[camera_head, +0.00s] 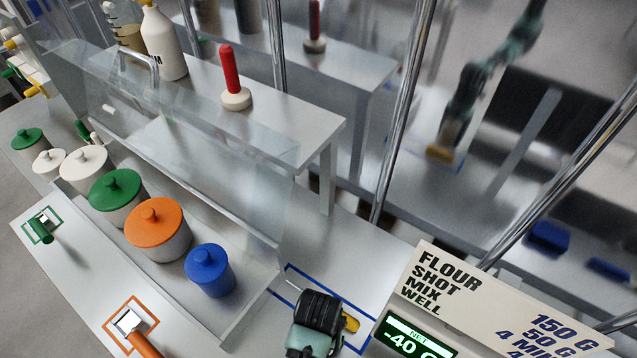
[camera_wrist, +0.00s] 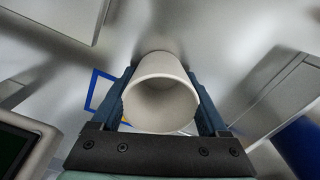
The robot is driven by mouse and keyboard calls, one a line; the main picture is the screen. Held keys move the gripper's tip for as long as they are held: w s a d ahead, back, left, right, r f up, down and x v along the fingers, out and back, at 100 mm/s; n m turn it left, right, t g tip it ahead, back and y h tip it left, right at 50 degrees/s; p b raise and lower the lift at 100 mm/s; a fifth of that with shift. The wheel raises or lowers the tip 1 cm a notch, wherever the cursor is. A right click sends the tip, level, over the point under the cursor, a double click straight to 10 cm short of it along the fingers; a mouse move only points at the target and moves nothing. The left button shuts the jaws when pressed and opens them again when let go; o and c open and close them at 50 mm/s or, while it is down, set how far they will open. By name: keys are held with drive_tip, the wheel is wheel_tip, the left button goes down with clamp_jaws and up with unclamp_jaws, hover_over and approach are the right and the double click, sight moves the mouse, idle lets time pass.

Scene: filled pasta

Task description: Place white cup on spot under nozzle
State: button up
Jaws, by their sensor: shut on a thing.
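The white cup (camera_wrist: 160,105) shows in the wrist view with its open mouth toward the camera. My gripper (camera_wrist: 164,80) is shut on it, with one dark blue finger on each side. A blue square outline (camera_head: 311,273) lies on the light surface in the head view, partly covered by my black and teal wrist. Part of a blue outline (camera_wrist: 92,92) also shows left of the cup in the wrist view. In the head view the cup and fingertips are hidden by my wrist. I cannot make out the nozzle or whether the cup touches the surface.
A tray of lidded jars, including an orange-lidded jar (camera_head: 158,230) and a blue-lidded jar (camera_head: 210,270), stands left of my wrist. A scale display (camera_head: 418,338) and flour sign (camera_head: 500,300) stand close right. A clear panel (camera_head: 190,140) and metal posts (camera_head: 399,115) stand behind.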

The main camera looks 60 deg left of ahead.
drive_tip(key=shift+f, duration=0.15)
drive_tip(key=o, duration=1.4)
drive_tip(key=shift+c, duration=0.2)
